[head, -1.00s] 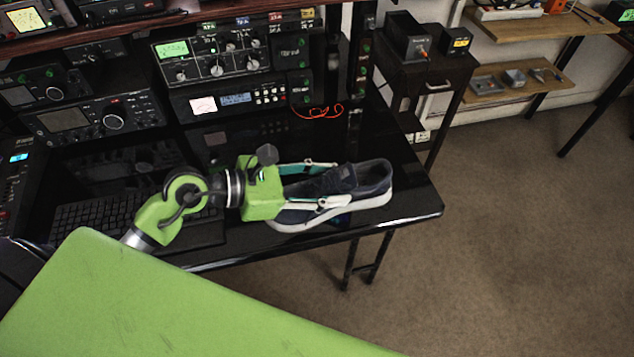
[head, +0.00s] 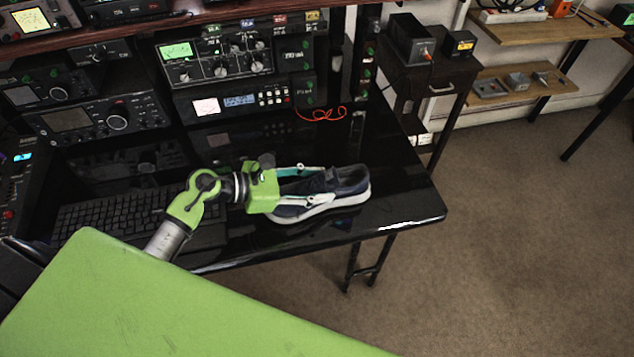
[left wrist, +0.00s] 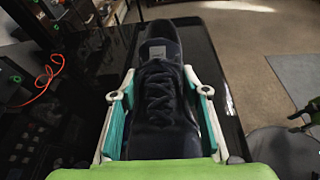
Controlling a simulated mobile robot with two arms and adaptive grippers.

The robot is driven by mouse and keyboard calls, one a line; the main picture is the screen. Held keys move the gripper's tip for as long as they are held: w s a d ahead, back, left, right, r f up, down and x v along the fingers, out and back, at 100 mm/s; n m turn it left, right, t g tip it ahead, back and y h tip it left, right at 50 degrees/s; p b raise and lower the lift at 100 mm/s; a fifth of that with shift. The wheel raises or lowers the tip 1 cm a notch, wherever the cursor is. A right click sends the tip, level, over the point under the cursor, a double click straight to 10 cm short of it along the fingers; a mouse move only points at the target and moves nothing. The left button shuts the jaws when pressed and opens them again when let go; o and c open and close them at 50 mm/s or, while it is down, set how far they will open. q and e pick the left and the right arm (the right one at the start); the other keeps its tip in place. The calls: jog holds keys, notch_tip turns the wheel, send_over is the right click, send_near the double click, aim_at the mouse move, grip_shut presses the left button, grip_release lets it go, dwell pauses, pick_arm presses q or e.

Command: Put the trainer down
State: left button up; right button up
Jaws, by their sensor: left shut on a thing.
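The trainer (head: 349,183) is a dark navy lace-up shoe with a white sole, at the right end of the black desk (head: 400,200). My left gripper (head: 308,183) is shut on its sides, one finger on each side, with the toe toward my palm. In the left wrist view the trainer (left wrist: 160,95) lies between the two teal-lined fingers, laces up and heel away. The sole is at or just above the desk top; I cannot tell whether it touches. My right gripper does not show in the head view.
A keyboard (head: 110,212) lies left of my left gripper. Radio sets (head: 222,60) line the back of the desk, with a red-orange cable (head: 322,114) in front. The desk's right end is clear. A dark side cabinet (head: 432,75) stands beyond it.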

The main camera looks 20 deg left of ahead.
pick_arm(q)
jog(key=o, duration=1.6)
jog(key=shift+a, duration=0.1)
